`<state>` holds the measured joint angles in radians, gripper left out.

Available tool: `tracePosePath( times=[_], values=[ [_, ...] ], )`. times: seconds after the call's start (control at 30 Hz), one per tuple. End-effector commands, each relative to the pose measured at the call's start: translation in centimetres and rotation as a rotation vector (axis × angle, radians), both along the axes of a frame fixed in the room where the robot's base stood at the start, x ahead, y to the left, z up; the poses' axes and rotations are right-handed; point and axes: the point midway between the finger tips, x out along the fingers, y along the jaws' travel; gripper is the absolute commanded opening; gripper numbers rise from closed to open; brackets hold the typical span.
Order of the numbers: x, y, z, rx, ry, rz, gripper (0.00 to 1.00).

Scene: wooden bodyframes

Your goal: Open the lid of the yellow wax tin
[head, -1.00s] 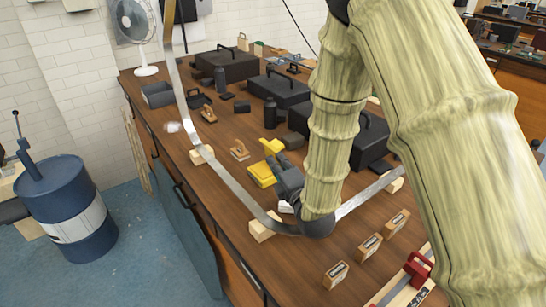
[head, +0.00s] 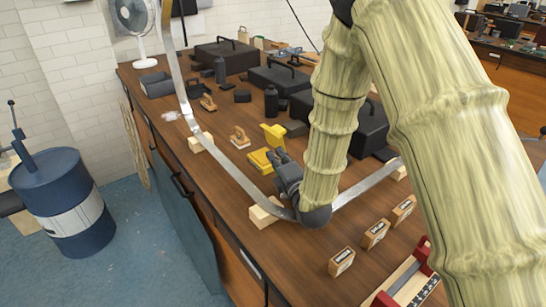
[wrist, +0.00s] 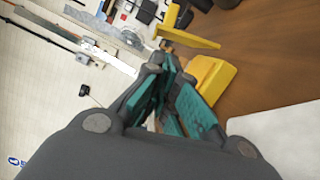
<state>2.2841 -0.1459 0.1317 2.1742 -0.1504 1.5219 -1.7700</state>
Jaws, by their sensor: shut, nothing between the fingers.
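The yellow wax tin (head: 259,160) sits on the wooden bench. Its yellow lid (head: 274,134) stands raised at the tin's far side, apart from the body's front. My gripper (head: 278,158) is shut and empty, close beside the tin's right side in the head view. In the wrist view, the shut teal-padded fingers of my gripper (wrist: 168,78) are in front of the tin's body (wrist: 213,82), and the raised lid (wrist: 188,38) is beyond the fingertips. Whether the fingers touch the tin cannot be told. Part of the tin is hidden by the gripper.
A curved metal strip (head: 229,165) on wooden blocks (head: 265,212) runs around the near side of my gripper. Small labelled wooden blocks (head: 376,233) stand front right. A wooden-handled tool (head: 240,138), a black bottle (head: 271,101) and black toolboxes (head: 278,84) stand behind.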

Motion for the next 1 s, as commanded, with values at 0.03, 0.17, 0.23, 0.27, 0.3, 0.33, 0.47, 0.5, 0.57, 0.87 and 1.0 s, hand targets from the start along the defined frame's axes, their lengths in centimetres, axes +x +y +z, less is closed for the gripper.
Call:
tracePosePath(
  times=[0.03, 0.17, 0.23, 0.27, 0.3, 0.33, 0.47, 0.5, 0.57, 0.87, 1.0],
  values=[
    [0.9, 0.3, 0.3, 0.003, -0.001, 0.001, 0.0],
    [2.9, 1.1, 0.4, 0.003, -0.001, 0.001, 0.0],
    [3.9, 1.5, 0.5, 0.003, -0.001, 0.001, 0.0],
    [4.2, 1.6, 0.5, 0.002, -0.001, 0.001, 0.0],
    [4.7, 1.8, 0.5, 0.002, 0.0, 0.001, 0.0],
    [5.1, 2.0, 0.5, 0.002, 0.0, 0.001, 0.0],
    [6.1, 2.4, 0.4, 0.002, 0.0, 0.002, 0.0],
    [6.3, 2.5, 0.4, 0.002, 0.0, 0.002, 0.0],
    [6.6, 2.6, 0.4, 0.002, 0.001, 0.002, 0.0],
    [6.8, 2.7, 0.4, 0.001, 0.0, 0.003, 0.0],
    [6.8, 2.5, 0.4, 0.004, 0.003, 0.001, 0.0]
  ],
)
